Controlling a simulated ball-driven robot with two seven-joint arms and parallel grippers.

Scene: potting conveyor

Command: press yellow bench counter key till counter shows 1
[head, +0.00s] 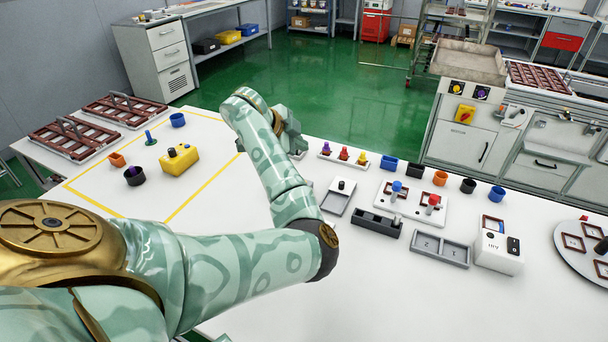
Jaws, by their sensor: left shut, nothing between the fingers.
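A yellow box (180,161) with a dark knob on top stands on the white bench, inside a yellow outline at the left. A row of small purple, red and orange-yellow pieces (343,154) on white bases stands right of my left gripper. I cannot tell for sure which yellow part is the counter key. A white device (497,250) with a dark panel is at the right; no count is readable. My left gripper (296,146) is shut and empty near the bench's far edge, partly hidden by my forearm. My right gripper is out of view.
Blue and red knobs stand on white plates (410,203). Grey trays (440,250) and several small cups, including a blue one (388,164), are around them. A black cup (134,176) is at the left. The bench front is mostly clear.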

